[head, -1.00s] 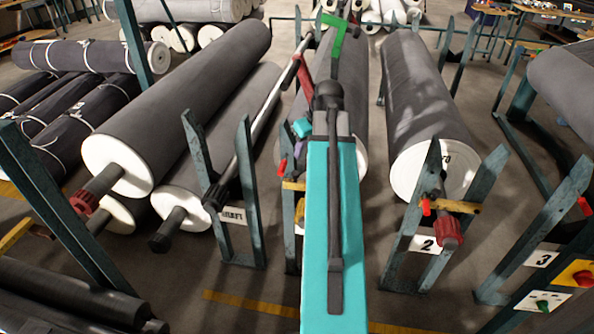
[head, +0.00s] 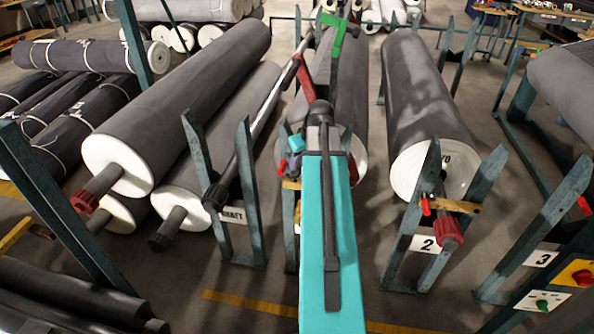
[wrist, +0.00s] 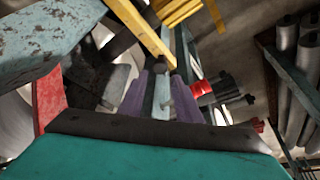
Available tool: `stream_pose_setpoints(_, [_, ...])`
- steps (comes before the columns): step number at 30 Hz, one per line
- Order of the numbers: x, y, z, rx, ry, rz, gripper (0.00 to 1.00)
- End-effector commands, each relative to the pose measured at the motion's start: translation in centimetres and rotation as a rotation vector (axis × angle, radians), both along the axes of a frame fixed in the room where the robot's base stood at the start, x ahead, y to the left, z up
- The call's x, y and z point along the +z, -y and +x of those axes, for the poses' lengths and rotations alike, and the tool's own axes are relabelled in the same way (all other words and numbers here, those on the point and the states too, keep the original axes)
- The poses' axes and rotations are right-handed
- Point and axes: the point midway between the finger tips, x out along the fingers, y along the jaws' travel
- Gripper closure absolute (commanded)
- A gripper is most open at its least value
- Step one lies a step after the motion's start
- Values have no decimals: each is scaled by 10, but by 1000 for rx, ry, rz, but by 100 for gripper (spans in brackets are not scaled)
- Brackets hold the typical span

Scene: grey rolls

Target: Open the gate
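A yellow gate bar (head: 292,185) crosses the middle roll stand in the head view, beside a red piece at its left. My gripper, seen in the wrist view (wrist: 160,85), has two purple fingers standing apart, with a worn light teal bar visible between them. I cannot tell whether the fingers touch this bar. A yellow bar (wrist: 140,30) ends just beyond the fingertips. A red part (wrist: 203,88) lies to their right. In the head view my arm hides part of the gripper and of the stand.
Stand 2 (head: 411,262) at right has its own yellow bar and a roll (head: 422,100). The shaft stand (head: 198,150) is close on the left, with a long bar leaning over it. Large grey rolls (head: 185,95) fill the left. Open floor shows in front.

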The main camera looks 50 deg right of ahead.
Motion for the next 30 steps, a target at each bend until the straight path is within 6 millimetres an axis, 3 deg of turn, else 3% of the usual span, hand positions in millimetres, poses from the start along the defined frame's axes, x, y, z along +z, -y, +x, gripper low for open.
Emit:
stream_pose_setpoints(15, [-50, 6, 20, -1, -1, 1, 69])
stream_pose_setpoints(30, [-58, 6, 22, -2, -1, 0, 71])
